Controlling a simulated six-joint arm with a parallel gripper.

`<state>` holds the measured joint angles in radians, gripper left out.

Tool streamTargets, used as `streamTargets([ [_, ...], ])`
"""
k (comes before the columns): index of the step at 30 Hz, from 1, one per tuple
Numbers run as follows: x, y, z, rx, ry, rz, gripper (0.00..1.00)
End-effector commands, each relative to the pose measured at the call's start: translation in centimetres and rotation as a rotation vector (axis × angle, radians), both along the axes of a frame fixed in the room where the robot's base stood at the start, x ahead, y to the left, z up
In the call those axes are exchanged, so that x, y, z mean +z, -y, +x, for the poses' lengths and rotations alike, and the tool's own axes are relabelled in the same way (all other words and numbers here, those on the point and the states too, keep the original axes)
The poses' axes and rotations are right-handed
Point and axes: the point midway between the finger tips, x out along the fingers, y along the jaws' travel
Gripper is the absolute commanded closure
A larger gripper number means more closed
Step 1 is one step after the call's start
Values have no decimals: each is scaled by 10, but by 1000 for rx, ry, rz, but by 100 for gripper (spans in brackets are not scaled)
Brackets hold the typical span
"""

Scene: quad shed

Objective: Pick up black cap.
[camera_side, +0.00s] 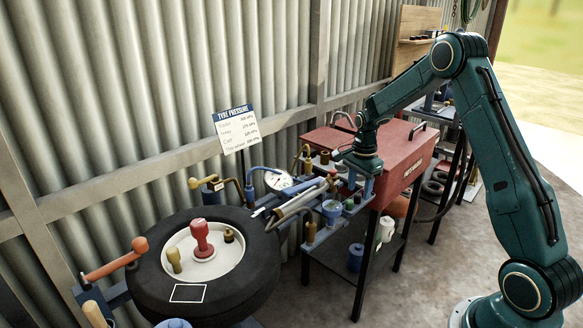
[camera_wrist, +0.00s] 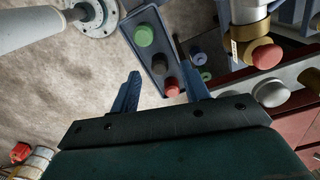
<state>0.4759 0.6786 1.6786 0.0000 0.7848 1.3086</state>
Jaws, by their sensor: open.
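The black cap (camera_wrist: 158,65) looks like the small dark round piece on the narrow blue-grey strip (camera_wrist: 151,49) in the wrist view. It sits between a green cap (camera_wrist: 144,35) and a red cap (camera_wrist: 171,87). My gripper (camera_wrist: 164,61) is open and empty, with its two blue fingers on either side of the strip. The black cap appears between them in the picture, but I cannot tell the gap in height. In the side view my gripper (camera_side: 364,189) points down over the strip by the red chest; the black cap is not clear there.
A red chest (camera_side: 410,160) stands behind my gripper on a dark table. A blue cup (camera_side: 331,208) and a gauge (camera_side: 278,181) stand close by. A tyre (camera_side: 262,248) with a red knob (camera_side: 202,237) lies at left.

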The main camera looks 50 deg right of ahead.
Motion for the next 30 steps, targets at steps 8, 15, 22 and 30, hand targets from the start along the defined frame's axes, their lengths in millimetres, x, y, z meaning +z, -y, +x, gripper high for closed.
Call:
streamTargets([
  [8,-16,0,0,0,1,0,54],
  [15,-15,0,0,0,1,0,54],
  [22,-15,0,0,0,1,0,62],
  [30,-15,0,0,0,0,0,100],
])
